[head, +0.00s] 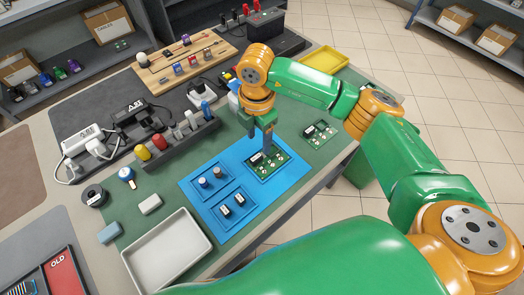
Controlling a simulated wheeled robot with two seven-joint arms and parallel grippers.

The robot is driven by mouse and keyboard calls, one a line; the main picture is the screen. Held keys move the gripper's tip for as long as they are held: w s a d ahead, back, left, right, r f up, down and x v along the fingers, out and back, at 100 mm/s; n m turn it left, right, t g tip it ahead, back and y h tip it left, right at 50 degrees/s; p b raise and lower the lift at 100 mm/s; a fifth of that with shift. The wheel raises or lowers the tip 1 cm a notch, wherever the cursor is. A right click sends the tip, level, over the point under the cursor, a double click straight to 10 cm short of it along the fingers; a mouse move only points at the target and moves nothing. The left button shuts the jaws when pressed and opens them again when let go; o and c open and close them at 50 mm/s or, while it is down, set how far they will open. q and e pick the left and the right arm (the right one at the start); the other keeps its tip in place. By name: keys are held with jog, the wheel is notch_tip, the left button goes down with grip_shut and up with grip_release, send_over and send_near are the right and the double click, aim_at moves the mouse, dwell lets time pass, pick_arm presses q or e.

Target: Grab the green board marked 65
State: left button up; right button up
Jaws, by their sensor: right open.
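A small green board (274,166) with pale components lies in the upper right compartment of the blue tray (226,227). Another green board (318,134) lies on the green mat to the right of the tray. The markings on both boards are too small to read, so I cannot tell which is 65. My right gripper (265,147) points down over the board in the tray and hides part of it. It is open, and I cannot tell whether its fingertips touch the board. My left gripper is not in view.
An empty grey tray (167,250) stands at the front left, a yellow tray (325,59) at the back. A dark rack (176,147) of coloured parts stands left of the tray.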

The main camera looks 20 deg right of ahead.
aim_at(259, 155)
jog(key=f, duration=0.1)
jog(key=f+p, duration=0.1)
jog(key=f, duration=0.2)
jog(key=shift+s+f, duration=0.35)
jog(key=shift+s, duration=0.05)
jog(key=shift+w+f, duration=0.1)
jog(key=shift+f, duration=0.35)
jog(key=shift+a, duration=0.1)
grip_shut()
jog(key=shift+r, duration=0.15)
